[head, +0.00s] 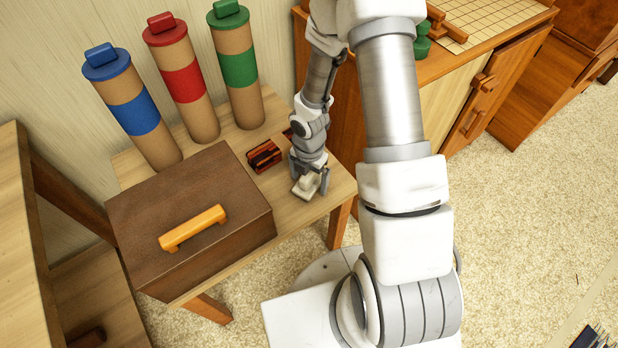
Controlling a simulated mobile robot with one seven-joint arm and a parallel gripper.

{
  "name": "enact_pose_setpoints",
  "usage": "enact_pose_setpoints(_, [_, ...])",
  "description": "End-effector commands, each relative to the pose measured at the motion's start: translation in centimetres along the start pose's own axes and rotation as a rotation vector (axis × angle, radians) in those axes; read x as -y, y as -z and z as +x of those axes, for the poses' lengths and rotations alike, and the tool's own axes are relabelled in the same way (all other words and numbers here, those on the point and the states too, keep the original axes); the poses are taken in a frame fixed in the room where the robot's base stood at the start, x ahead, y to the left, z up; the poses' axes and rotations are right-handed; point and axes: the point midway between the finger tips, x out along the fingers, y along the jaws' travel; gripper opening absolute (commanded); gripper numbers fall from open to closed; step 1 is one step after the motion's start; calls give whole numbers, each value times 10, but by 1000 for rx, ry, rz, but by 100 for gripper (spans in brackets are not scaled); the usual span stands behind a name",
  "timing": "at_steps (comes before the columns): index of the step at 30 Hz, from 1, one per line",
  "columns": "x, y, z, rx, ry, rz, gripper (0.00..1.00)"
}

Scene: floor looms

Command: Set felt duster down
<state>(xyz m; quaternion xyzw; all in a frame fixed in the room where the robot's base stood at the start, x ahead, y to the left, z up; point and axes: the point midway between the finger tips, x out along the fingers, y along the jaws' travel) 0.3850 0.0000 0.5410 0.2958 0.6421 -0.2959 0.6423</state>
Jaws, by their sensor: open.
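The felt duster appears to be the small pale block (305,187) near the front right corner of the low wooden table (338,186). My gripper (309,183) points down over it, with its fingers open on either side of the block. The block seems to rest on the tabletop. The gripper hides part of it, and I cannot tell whether either finger touches it.
A brown box (150,215) with an orange handle (193,228) fills the table's front left. A dark red striped object (264,156) lies left of my gripper. Blue (134,110), red (183,84) and green-banded (239,68) tubes stand behind. A wooden cabinet (445,98) stands right.

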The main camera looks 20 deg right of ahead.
Motion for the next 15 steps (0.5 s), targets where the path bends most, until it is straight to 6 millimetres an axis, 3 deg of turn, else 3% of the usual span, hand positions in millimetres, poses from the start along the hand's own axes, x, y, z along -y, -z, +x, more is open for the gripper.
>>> enact_pose_setpoints(5, [0, -1, -26, 1, -4, 2, 98])
enact_pose_setpoints(15, [0, -1, -98, 1, -2, 2, 98])
